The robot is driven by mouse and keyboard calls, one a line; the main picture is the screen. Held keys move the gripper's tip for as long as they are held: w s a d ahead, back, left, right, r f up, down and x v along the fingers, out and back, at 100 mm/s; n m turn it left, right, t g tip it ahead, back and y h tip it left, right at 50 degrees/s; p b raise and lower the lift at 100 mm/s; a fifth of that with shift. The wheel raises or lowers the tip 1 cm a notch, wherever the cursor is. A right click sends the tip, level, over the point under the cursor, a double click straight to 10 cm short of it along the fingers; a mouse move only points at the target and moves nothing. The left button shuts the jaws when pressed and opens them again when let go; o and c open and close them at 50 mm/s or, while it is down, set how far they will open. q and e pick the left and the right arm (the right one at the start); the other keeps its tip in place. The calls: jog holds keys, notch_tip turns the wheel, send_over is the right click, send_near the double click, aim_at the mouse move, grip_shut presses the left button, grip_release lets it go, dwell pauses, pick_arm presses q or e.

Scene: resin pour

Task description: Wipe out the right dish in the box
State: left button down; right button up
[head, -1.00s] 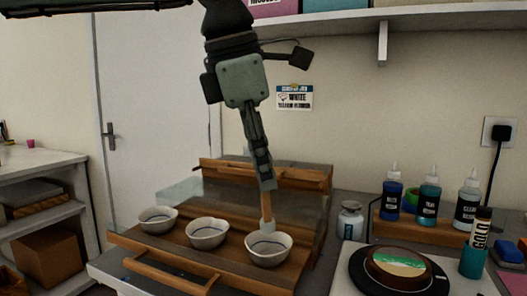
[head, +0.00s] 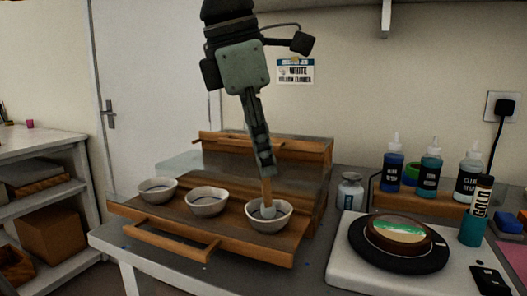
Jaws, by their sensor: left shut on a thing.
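The right dish (head: 283,219) has a dark mark inside. The middle dish (head: 206,208) and the left dish (head: 157,197) stand apart from it. My left gripper (head: 268,172) is shut on a wooden-handled wiper (head: 267,193), held nearly upright. The wiper's pale tip is down inside the right dish; whether it touches the bottom I cannot tell. My right gripper is not in view.
A small metal jar (head: 350,193) stands right of the box. A shelf unit (head: 62,165) is at the left.

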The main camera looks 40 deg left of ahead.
pick_arm(q)
jog(key=shift+f+b, duration=0.55)
jog(key=shift+f, duration=0.15)
dwell(0.6)
jog(key=shift+w+r, duration=0.1)
